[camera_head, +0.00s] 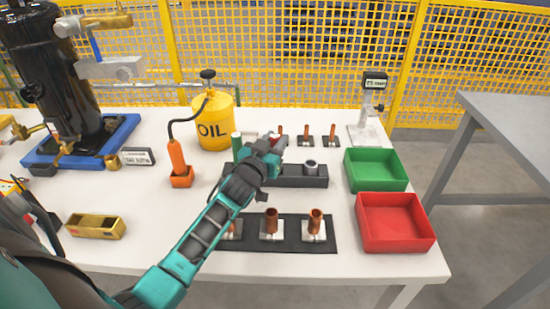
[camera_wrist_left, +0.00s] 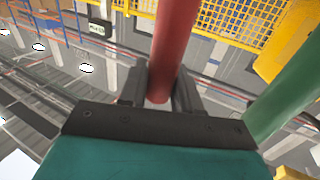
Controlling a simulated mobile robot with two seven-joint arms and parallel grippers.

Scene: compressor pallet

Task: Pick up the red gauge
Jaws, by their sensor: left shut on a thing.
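The red gauge (camera_wrist_left: 173,45) is a red rod between the two dark fingers of my left gripper (camera_wrist_left: 160,95) in the left wrist view. The fingers are shut on it. In the head view my left gripper (camera_head: 272,150) is over the middle of the table, above the dark block (camera_head: 312,181), and mostly hides the gauge. A green rod (camera_head: 237,148) stands left of the gripper. It also shows at the right of the left wrist view (camera_wrist_left: 292,95). My right gripper is not in view.
A yellow oil can (camera_head: 213,128) and orange holder (camera_head: 181,179) stand to the left. A green bin (camera_head: 376,183) and red bin (camera_head: 395,245) are at the right. Copper pieces stand on a black mat (camera_head: 283,246) in front and on small plates behind. A compressor (camera_head: 55,75) is back left.

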